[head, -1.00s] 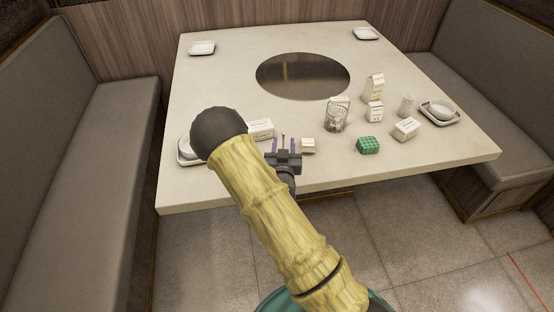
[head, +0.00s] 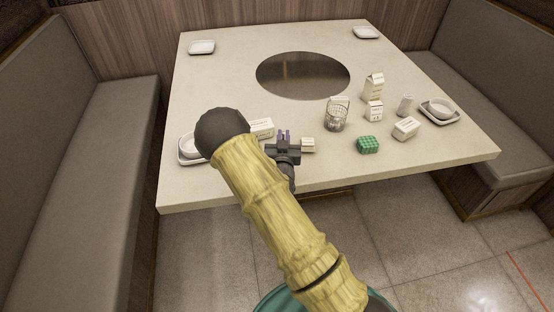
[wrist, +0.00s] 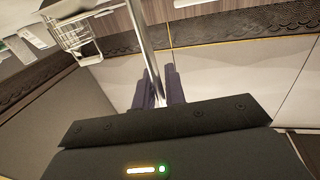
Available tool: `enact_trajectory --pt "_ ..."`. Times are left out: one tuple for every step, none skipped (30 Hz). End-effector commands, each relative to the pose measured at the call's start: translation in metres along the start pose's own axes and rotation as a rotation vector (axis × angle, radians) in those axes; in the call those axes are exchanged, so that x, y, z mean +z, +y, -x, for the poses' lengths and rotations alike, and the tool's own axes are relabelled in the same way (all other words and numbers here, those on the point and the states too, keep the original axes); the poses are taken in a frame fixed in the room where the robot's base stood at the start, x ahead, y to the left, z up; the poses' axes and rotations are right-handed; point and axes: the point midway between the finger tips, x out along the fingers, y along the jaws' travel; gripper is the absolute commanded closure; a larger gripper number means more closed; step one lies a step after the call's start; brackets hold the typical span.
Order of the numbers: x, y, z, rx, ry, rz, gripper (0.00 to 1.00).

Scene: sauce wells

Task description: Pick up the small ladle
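The small ladle (wrist: 146,45) shows in the wrist view as a thin shiny metal handle running up from between the fingers to the top edge. Its bowl is not visible there. My gripper (head: 284,134) is over the near part of the table, left of the small white box. The wrist view shows its two purple fingers (wrist: 158,88) close together, one on each side of the handle, shut on it. In the head view the ladle is too small to make out at the fingers.
On the table (head: 230,90), a white carton (head: 262,128) and a small white box (head: 308,145) stand near my gripper. A tray (head: 188,158) lies left, partly behind my arm.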

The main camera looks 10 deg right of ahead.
Motion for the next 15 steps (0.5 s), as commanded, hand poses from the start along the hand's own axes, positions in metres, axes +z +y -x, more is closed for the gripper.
enact_trajectory --pt "-0.0001 0.0 0.0 0.0 0.0 0.0 1.0" --pt "-0.0001 0.0 0.0 0.0 0.0 0.0 1.0" --pt "-0.0001 0.0 0.0 0.0 0.0 0.0 1.0" --pt "-0.0002 0.0 0.0 0.0 0.0 0.0 1.0" --pt "-0.0002 0.0 0.0 0.0 0.0 0.0 1.0" --pt "-0.0002 0.0 0.0 0.0 0.0 0.0 1.0" --pt "-0.0002 0.0 0.0 0.0 0.0 0.0 1.0" --pt "-0.0002 0.0 0.0 0.0 0.0 0.0 1.0" --pt "-0.0003 0.0 0.0 0.0 0.0 0.0 1.0" --pt "-0.0005 0.0 0.0 0.0 0.0 0.0 1.0" --pt "-0.001 -0.0001 0.0 0.0 0.001 0.0 1.0" --pt "-0.0022 -0.0001 -0.0001 0.0 0.001 0.0 1.0" --pt "-0.0035 -0.0001 -0.0001 0.0 0.001 0.0 1.0" --pt "-0.0053 -0.0002 -0.0001 0.0 0.001 -0.001 1.0" --pt "-0.0084 -0.0002 -0.0002 0.0 0.001 -0.001 1.0"
